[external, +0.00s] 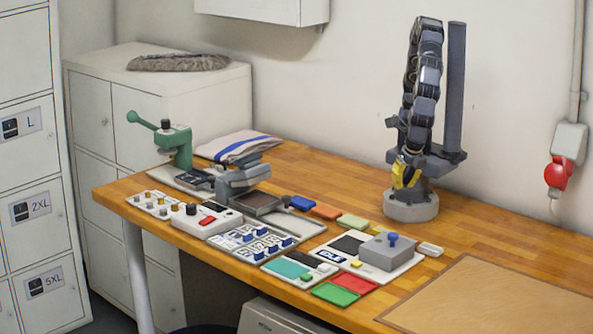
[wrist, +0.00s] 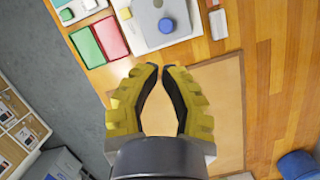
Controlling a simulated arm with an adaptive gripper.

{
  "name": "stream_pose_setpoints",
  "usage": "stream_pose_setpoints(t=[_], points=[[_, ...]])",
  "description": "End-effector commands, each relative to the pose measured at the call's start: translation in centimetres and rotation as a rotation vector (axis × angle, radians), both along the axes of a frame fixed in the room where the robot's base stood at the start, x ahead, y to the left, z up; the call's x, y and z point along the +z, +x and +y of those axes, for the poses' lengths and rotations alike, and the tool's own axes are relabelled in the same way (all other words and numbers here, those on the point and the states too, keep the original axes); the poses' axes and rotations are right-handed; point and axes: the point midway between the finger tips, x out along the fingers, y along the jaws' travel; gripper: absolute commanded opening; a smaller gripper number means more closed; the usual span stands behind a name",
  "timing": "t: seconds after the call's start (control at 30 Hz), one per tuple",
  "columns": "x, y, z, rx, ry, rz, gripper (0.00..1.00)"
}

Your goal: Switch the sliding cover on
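A grey box-shaped cover with a blue knob (external: 392,239) sits on the right part of a white plate (external: 345,268) at the front of the bench. A black panel lies bare to its left. I take the grey block (external: 378,254) as the sliding cover. In the wrist view its blue knob (wrist: 166,25) is at the top, and the block is partly cut off. My gripper (external: 405,174) hangs near my arm's base, behind and above the plate, well apart from the cover. Its yellow fingers (wrist: 161,69) hold nothing, with a narrow gap between the tips.
Red and green pads (external: 343,289) lie at the plate's front edge. A white block (external: 430,249) stands to its right. Several switch panels (external: 262,240) and a grey press (external: 243,178) fill the bench leftward. A brown mat (external: 500,300) on the right is clear.

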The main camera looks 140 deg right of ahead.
Motion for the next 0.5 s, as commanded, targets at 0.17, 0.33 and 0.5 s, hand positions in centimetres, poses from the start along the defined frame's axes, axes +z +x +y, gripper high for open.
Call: stream_pose_setpoints(t=[0.17, 0.33, 0.5], points=[[-3.1, 0.3, 4.5, 0.178, -0.011, 0.029, 0.0], [-4.4, 0.2, 6.5, 0.258, -0.011, 0.038, 0.0], [-4.7, 0.2, 6.9, 0.274, -0.012, 0.041, 0.0]])
